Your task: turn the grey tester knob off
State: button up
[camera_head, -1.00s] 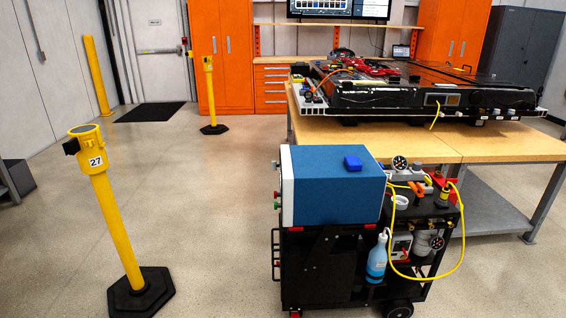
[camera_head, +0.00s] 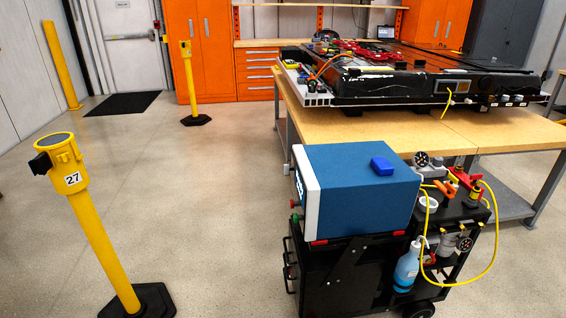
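A blue box-shaped unit with a pale front panel (camera_head: 357,190) sits on top of a black cart (camera_head: 345,275); it looks like the tester. Its front panel faces left and shows only at a steep angle. Small red and green controls (camera_head: 294,218) stick out at its left edge. I cannot make out a grey knob on it. A small blue block (camera_head: 382,166) lies on top of the unit. My gripper is not in view.
A yellow post marked 27 (camera_head: 90,225) stands at the left, with another yellow post (camera_head: 191,85) farther back. A wooden-topped bench (camera_head: 400,133) carrying a battery pack (camera_head: 400,85) stands behind the cart. Open floor lies between post and cart.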

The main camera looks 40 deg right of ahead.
aim_at(287, 169)
jog(key=u, duration=0.1)
jog(key=i, duration=0.6)
jog(key=u, duration=0.75)
jog(key=i, duration=0.45)
jog(key=u, duration=0.35)
